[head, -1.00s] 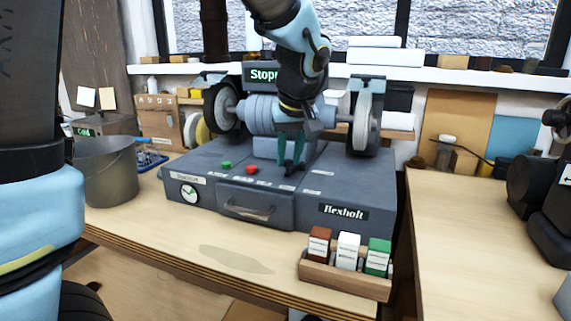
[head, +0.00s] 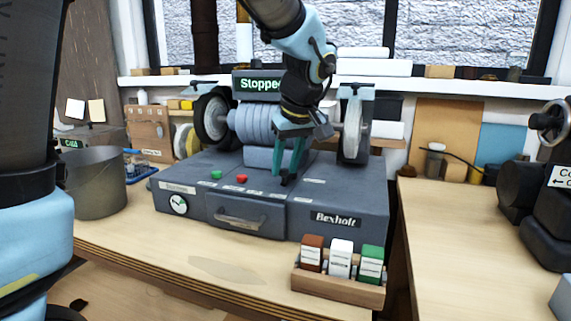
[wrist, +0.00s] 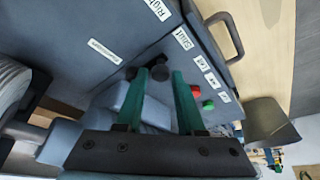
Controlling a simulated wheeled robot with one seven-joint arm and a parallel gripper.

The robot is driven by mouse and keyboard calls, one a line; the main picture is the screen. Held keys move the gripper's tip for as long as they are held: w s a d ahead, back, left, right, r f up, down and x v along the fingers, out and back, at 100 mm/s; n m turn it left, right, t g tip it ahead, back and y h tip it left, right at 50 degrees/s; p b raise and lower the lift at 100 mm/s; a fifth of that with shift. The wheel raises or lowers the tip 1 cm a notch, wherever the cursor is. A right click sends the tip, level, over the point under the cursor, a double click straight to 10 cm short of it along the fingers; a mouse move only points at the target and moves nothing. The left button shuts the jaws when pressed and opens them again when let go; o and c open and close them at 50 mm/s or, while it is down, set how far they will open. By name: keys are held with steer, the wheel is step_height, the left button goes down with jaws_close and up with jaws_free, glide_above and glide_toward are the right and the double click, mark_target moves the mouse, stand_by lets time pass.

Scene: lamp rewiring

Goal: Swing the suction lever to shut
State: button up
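The grey machine (head: 345,205) marked Bexholt stands on the bench, with small white labels on its sloping top. In the wrist view a label reading Shut (wrist: 182,38) lies just beyond the fingertips. A dark round knob (wrist: 160,73), apparently the suction lever's end, sits between the tips of my gripper (wrist: 161,80). The two teal fingers are apart, one on each side of it; I cannot tell whether they touch it. In the head view my gripper (head: 286,174) points down at the machine's top. The lever's shaft is mostly hidden.
Green (head: 216,175) and red (head: 241,178) buttons lie left of my gripper. Grinding wheels (head: 352,128) flank it behind, under a sign reading Stopped (head: 259,84). A wooden tray (head: 338,287) with boxes stands front right, and a bucket (head: 95,185) left.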

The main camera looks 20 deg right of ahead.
steer(key=shift+o, duration=1.3)
steer(key=b+v, duration=0.1)
steer(key=v, duration=0.9)
steer(key=shift+r, duration=0.4)
steer(key=shift+s, duration=0.15)
steer(key=w+a+f+g, duration=0.1)
steer(key=w+a+f, duration=0.1)
steer(key=a+f, duration=0.3)
steer(key=w+a+f+m+g+p, duration=0.1)
steer(key=w+a+f, duration=0.1)
steer(key=a+f, duration=0.4)
steer(key=w+a+f+p, duration=0.1)
steer(key=a+f, duration=0.5)
steer(key=a, duration=0.6)
steer(key=shift+w+a+g, duration=0.4)
steer(key=shift+w, duration=0.1)
steer(key=s+a+f, duration=0.3)
steer(key=a+f, duration=0.1)
steer(key=a, duration=0.4)
steer(key=shift+s+a+f+m+p, duration=0.2)
steer(key=shift+s+f+m+p, duration=0.1)
steer(key=shift+s+p, duration=0.15)
